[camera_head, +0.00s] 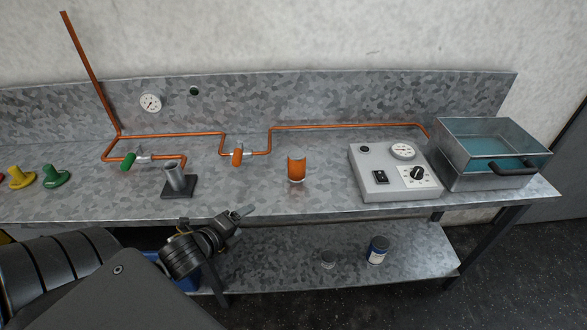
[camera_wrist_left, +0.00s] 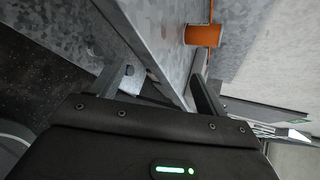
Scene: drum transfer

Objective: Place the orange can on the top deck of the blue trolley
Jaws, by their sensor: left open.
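The orange can (camera_head: 296,168) stands upright on the grey metal workbench (camera_head: 240,190), between the copper pipework and the control box. My left gripper (camera_head: 242,212) is open and empty at the bench's front edge, left of the can and nearer to me. In the left wrist view the open fingers (camera_wrist_left: 158,88) show with the bench edge between them. The orange can (camera_wrist_left: 203,34) is beyond the right finger there, apart from it. No blue trolley can be made out. A blue object (camera_head: 158,260) is mostly hidden behind my left arm. My right gripper is out of view.
A control box (camera_head: 388,174) and a metal basin of liquid (camera_head: 490,180) stand right of the can. A dark-based metal holder (camera_head: 178,182) and copper pipe (camera_head: 330,127) are left and behind. A lower shelf (camera_head: 300,285) bears a dark blue tin (camera_head: 377,250) and a small grey tin.

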